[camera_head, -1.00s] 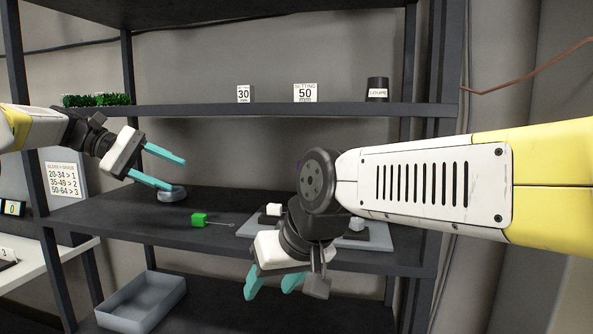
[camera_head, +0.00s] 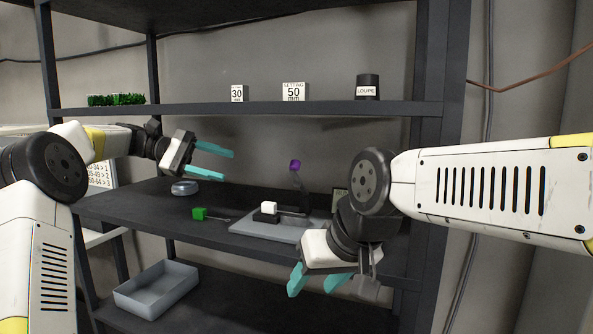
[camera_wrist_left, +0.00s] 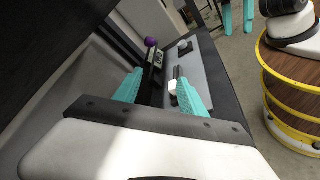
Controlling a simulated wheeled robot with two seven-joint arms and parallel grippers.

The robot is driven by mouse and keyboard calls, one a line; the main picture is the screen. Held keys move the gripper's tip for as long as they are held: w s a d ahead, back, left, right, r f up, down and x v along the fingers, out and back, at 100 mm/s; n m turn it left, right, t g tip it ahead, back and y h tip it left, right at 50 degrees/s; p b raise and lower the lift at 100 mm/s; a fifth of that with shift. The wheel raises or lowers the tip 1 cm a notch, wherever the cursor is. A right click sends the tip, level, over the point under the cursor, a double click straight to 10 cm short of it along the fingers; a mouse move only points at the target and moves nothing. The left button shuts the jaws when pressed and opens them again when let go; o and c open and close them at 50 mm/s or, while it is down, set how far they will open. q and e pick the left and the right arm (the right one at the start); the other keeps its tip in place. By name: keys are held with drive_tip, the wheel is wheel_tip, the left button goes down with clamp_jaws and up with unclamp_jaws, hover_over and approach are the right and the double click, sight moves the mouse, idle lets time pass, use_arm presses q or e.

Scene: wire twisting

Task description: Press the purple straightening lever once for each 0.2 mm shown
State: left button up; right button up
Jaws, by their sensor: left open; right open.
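The purple lever (camera_head: 295,164) is a small purple knob on a dark stem, standing at the back of a grey plate (camera_head: 250,231) on the middle shelf. It also shows in the left wrist view (camera_wrist_left: 151,42). A small display (camera_head: 339,199) is partly hidden behind my right arm; its figures are too small to read. My left gripper (camera_head: 220,163) is open and empty above the shelf, left of the lever. My right gripper (camera_head: 314,282) is open and empty, pointing down in front of the shelf edge.
A white block (camera_head: 268,208) with a thin rod sits on the plate. A green block (camera_head: 199,213) with a rod and a round grey dish (camera_head: 185,187) lie left of it. Signs and a dark loupe (camera_head: 367,86) stand on the upper shelf. A grey bin (camera_head: 155,288) is below.

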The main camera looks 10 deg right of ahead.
use_arm(q)
drive_tip(key=r+x, duration=0.2)
drive_tip(key=x, duration=0.8)
drive_tip(key=d+r+x, duration=0.1)
drive_tip(key=r+x, duration=0.1)
drive_tip(key=x, duration=0.9)
drive_tip(key=shift+s+d, duration=0.2)
drive_tip(key=shift+s, duration=0.1)
clamp_jaws()
drive_tip(key=shift+r, duration=0.1)
drive_tip(key=shift+r, duration=0.15)
